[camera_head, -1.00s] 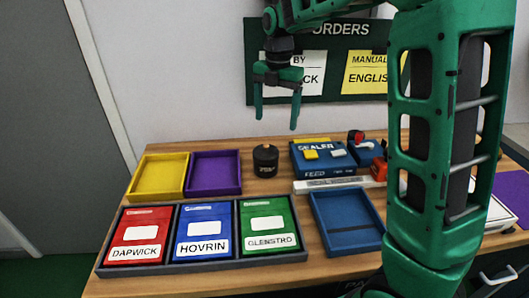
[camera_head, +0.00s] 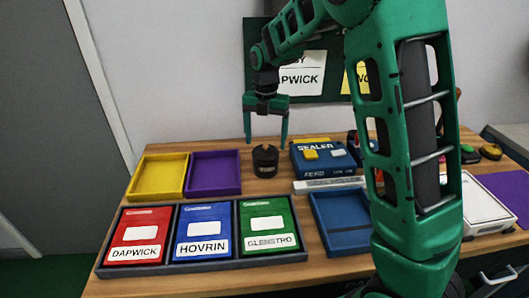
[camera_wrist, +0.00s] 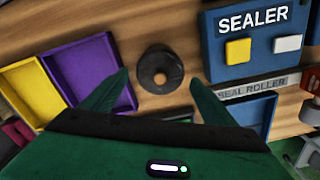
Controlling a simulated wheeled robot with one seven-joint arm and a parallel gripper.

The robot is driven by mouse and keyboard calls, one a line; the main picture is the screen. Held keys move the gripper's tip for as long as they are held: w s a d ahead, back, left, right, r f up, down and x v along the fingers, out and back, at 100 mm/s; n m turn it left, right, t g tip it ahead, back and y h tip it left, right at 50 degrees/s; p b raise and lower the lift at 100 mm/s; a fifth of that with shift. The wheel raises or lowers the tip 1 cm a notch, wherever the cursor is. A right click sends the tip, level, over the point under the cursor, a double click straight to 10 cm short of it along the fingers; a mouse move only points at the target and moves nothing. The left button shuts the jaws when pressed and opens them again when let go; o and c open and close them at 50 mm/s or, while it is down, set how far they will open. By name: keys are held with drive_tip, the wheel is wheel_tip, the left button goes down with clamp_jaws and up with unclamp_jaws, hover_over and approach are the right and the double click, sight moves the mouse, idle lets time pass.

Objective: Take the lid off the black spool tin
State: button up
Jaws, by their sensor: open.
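The black spool tin (camera_head: 265,163) stands upright on the wooden table, between the purple tray and the blue sealer. A small knob shows on top of its lid (camera_head: 265,148). In the wrist view the lid (camera_wrist: 160,69) is seen from above as a dark disc with a brownish knob in its middle. My gripper (camera_head: 265,140) is open and empty, pointing down above the tin. In the wrist view its two fingers (camera_wrist: 158,82) lie on either side of the tin, apart from it.
A purple tray (camera_head: 238,190) and a yellow tray (camera_head: 137,192) stand left of the tin. The blue sealer (camera_head: 315,173) stands close on the right. In front are a rack (camera_head: 180,267) of red, blue and green packs and a blue tray (camera_head: 345,241).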

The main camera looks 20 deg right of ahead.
sight(266, 149)
drive_tip(key=shift+f, duration=1.15)
drive_tip(key=shift+s, duration=0.1)
drive_tip(key=c, duration=1.2)
